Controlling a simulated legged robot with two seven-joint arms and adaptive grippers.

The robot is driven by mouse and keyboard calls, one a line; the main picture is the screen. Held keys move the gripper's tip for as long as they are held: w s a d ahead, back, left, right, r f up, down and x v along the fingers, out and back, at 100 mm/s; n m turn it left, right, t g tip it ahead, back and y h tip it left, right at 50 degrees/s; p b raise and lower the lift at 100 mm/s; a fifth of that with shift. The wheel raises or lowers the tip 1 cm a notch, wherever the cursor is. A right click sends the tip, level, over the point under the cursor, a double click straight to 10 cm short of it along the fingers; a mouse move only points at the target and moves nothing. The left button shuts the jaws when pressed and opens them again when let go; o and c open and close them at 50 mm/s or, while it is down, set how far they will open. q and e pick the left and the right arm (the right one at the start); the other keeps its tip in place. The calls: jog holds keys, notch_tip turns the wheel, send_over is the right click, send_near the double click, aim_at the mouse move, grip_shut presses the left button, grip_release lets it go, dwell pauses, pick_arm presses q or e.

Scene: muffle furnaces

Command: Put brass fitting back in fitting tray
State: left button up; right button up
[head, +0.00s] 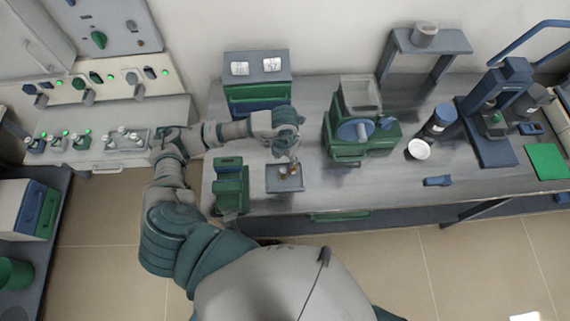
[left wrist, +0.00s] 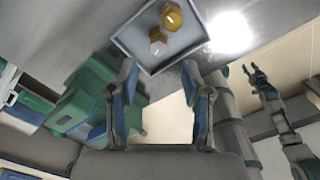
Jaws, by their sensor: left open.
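The fitting tray (head: 273,183) is a small grey square tray on the bench. It also shows at the top of the left wrist view (left wrist: 133,38). Two brass-coloured fittings are in it: a golden one (left wrist: 171,16) and a paler one (left wrist: 157,40). In the head view they are small and partly covered by my gripper. My left gripper (head: 290,156) is above the tray, its fingers pointing down. In the left wrist view its fingers (left wrist: 160,82) are wide apart with nothing between them. My right gripper (left wrist: 252,72) hangs off to the right there, fingers apart and empty.
A green device (head: 230,188) stands just left of the tray. A green-and-blue box (head: 257,93) is behind it, and a green machine (head: 362,130) to the right. A white cup (head: 419,149) and blue press (head: 487,125) stand farther right. The bench front beyond the tray is mostly clear.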

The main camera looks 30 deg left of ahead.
pick_arm(q)
jog(key=r, duration=0.4)
jog(key=shift+d, duration=0.2)
jog(key=shift+a, duration=0.1)
